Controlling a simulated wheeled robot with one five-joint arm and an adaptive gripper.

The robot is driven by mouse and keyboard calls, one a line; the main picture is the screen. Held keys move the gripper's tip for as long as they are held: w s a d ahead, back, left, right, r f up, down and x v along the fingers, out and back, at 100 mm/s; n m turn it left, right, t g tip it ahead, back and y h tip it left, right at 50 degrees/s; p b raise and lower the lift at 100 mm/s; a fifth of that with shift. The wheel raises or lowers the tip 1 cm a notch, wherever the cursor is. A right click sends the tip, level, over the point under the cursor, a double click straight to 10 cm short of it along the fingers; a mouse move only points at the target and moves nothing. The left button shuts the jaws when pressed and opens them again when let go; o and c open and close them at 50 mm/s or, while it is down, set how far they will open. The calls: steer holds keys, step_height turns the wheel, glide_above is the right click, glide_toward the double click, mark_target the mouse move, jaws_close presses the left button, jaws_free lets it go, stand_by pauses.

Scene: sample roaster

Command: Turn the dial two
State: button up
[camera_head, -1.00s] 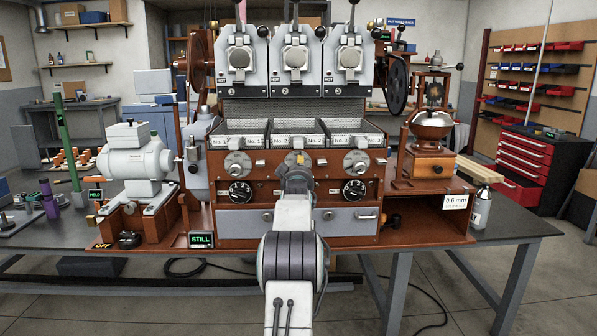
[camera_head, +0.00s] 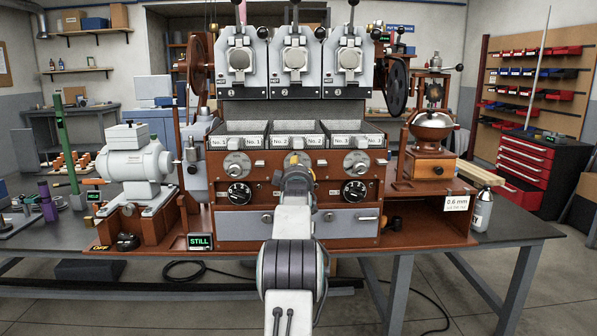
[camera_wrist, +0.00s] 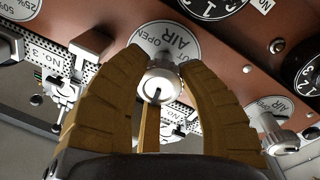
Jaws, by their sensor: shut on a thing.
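A dark line on the knob points down in that picture. Its white scale plate (camera_wrist: 172,42) reads AIR and OPEN; part of it is covered. My gripper (camera_head: 297,160) reaches the middle of the roaster's brown front panel in the head view and hides dial two there.
Matching silver knobs stand at the left (camera_head: 237,165) and right (camera_head: 357,163). Black gauges (camera_head: 239,193) sit below them. Three labelled trays (camera_head: 297,141) are just above. A grey drawer (camera_head: 345,220) lies below my gripper.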

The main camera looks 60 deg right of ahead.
steer(key=shift+w+a+r, duration=0.1)
steer(key=shift+r, duration=0.4)
steer(key=o, duration=0.9)
steer(key=shift+c, duration=0.2)
steer(key=o, duration=0.3)
steer(key=shift+f, duration=0.3)
steer(key=shift+o, duration=0.2)
steer(key=shift+a+f, duration=0.1)
steer(key=v, duration=1.1)
steer(key=shift+s+a, duration=0.2)
steer(key=shift+a, duration=0.15)
